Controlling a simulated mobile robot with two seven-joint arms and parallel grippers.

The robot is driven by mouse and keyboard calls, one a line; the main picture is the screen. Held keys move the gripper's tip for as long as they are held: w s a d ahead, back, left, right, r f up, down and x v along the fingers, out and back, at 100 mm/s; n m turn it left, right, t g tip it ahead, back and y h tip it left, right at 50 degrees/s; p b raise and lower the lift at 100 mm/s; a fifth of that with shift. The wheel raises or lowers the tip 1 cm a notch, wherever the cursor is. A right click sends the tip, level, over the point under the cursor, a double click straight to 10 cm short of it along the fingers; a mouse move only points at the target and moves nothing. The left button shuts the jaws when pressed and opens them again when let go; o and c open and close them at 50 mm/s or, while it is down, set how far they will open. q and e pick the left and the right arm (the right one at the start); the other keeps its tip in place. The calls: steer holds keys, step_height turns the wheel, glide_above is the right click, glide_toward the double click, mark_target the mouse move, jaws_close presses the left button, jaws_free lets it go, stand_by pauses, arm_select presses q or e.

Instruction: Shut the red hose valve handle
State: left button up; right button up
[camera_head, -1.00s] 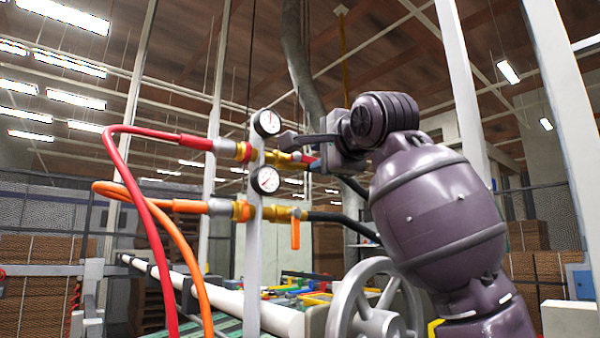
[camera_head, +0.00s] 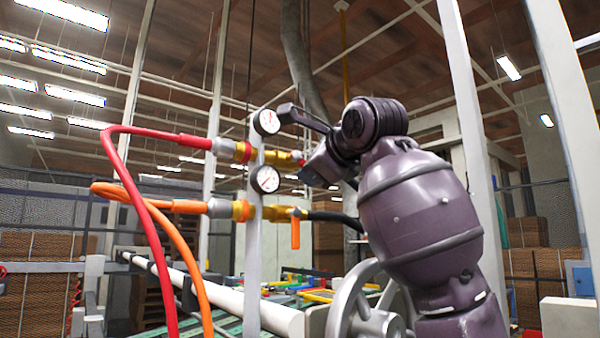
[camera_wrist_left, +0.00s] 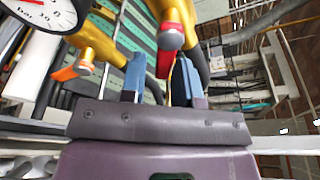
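The red valve handle (camera_head: 299,158) shows only as a small red part by the brass valve (camera_head: 280,158) on the upper, red-hose line; my gripper partly hides it. In the left wrist view the red handle (camera_wrist_left: 171,38) points toward the camera from its brass valve. My left gripper (camera_head: 303,140) is beside it on the right, tilted, with one dark finger reaching up and left above the valve. In the wrist view my gripper's blue-grey fingers (camera_wrist_left: 160,70) are apart, with the handle's end in line with the gap. Contact cannot be told. My right gripper is not in view.
A white post (camera_head: 253,240) carries two gauges, the upper one (camera_head: 266,122) close to my finger. The orange handle (camera_head: 295,234) hangs from the lower valve. Red (camera_head: 125,170) and orange (camera_head: 185,265) hoses loop left. A grey handwheel (camera_head: 365,310) stands below my arm.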

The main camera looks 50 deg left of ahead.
arm_select(q)
steer(key=s+d+r+m+g, duration=0.1)
steer(key=s+d+m+g, duration=0.2)
steer(key=d+m, duration=0.5)
steer(key=shift+s+d+m+p, duration=0.25)
steer(key=shift+s+m+p, duration=0.05)
steer(key=shift+m, duration=0.2)
stand_by(1.4)
stand_by(0.5)
